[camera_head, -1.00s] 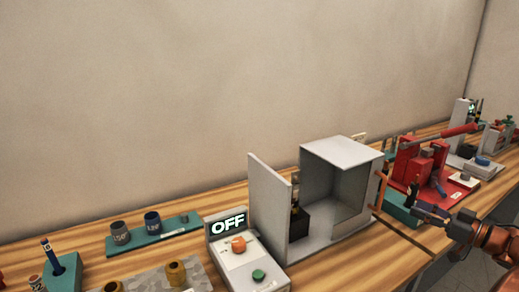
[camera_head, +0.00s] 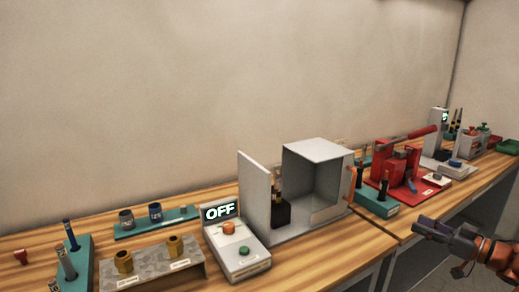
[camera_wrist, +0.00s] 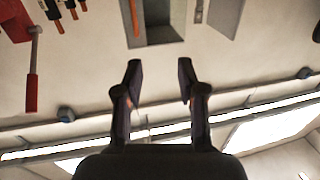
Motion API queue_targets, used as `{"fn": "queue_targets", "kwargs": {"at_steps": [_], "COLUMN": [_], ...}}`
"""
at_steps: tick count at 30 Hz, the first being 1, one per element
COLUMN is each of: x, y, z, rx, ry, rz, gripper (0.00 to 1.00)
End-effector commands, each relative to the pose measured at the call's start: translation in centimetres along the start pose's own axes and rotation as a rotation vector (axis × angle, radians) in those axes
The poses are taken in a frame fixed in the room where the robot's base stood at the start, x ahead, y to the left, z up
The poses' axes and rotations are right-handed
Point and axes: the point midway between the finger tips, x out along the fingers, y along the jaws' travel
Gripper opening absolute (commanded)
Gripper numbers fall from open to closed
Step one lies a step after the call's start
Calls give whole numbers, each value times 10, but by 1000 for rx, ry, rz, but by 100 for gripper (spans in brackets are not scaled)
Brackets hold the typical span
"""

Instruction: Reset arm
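My gripper (camera_head: 432,226) is at the right of the head view, in front of the workbench edge and apart from everything on the bench. In the wrist view my gripper (camera_wrist: 159,78) has its two dark fingers spread with nothing between them. The orange arm behind it runs off the right edge of the head view.
A grey box (camera_head: 318,150) stands open on the wooden bench, beside a control unit (camera_head: 237,250) reading OFF. A red press (camera_head: 393,168) and a teal block (camera_head: 374,204) stand to its right. Racks with cylindrical parts stand at left. The space before the bench is clear.

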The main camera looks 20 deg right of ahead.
Motion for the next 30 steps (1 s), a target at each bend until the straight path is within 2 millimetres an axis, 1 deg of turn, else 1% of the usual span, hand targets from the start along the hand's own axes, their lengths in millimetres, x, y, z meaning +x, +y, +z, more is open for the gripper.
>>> {"fn": "queue_targets", "kwargs": {"at_steps": [1, 7, 11, 17, 22, 24, 26, 30], "x": [6, 18, 33, 63, 96, 110, 118, 134], "y": [3, 21, 31, 48, 63, 67, 68, 62], "z": [-3, -10, -18, -32, -53, -62, -68, -79], "rx": [-12, -55, -90, -144, -205, -225, -234, -238], "ry": [-8, -36, -58, -103, -167, -202, -235, -314], "rz": [13, 90, 143, 245, 383, 454, 514, 640], "gripper": [39, 39, 39, 39, 39, 39, 39, 39]}}
